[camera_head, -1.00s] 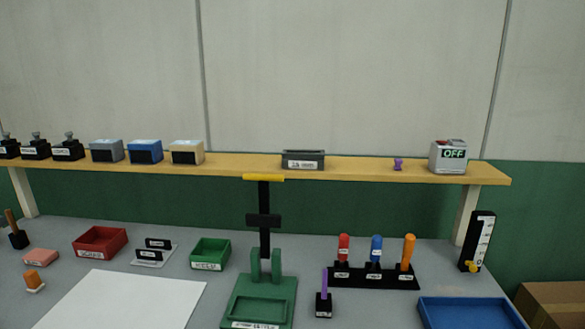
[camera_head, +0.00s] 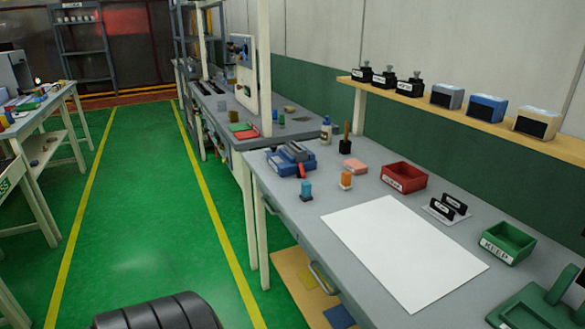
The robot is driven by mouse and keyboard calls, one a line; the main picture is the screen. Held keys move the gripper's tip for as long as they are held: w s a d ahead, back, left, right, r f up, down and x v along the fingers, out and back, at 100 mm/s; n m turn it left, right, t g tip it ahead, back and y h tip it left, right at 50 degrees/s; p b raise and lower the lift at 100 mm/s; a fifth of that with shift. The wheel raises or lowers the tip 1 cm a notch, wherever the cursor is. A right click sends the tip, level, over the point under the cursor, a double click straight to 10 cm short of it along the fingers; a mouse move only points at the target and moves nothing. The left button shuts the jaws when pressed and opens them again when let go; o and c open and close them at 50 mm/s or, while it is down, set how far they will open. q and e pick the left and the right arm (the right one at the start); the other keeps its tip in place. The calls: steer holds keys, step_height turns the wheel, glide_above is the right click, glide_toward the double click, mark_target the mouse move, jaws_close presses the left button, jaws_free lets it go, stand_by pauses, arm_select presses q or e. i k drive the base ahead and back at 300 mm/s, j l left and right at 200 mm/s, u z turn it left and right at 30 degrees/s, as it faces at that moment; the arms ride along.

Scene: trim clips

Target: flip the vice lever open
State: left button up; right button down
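A blue vice-like device (camera_head: 289,158) sits on the far left end of the grey workbench. A small red part (camera_head: 301,171), which looks like its lever, angles down at its front right side. It is too small to tell clearly how the lever is set. Neither of my grippers shows in this view. A dark ribbed rounded part at the bottom left looks like part of my own arm.
Green floor (camera_head: 150,210) lies open to the left.

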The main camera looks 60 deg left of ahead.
mark_target(301, 171)
steer(key=j+u, duration=0.15)
steer(key=u, duration=1.55)
steer(key=i+z, duration=0.15)
steer(key=z, duration=0.2)
steer(key=i+j+z, duration=0.1)
steer(key=z, duration=0.2)
steer(key=i+j+z, duration=0.15)
steer(key=z, duration=0.2)
steer(key=i+j, duration=0.15)
steer(key=j, duration=0.15)
steer(key=i+j+z, duration=0.1)
steer(key=j, duration=0.25)
steer(key=i+j+z, duration=0.1)
steer(key=j, duration=0.2)
steer(key=i+j, duration=0.2)
steer(key=j, duration=0.15)
steer(key=i+j+z, duration=0.1)
steer(key=j, duration=0.25)
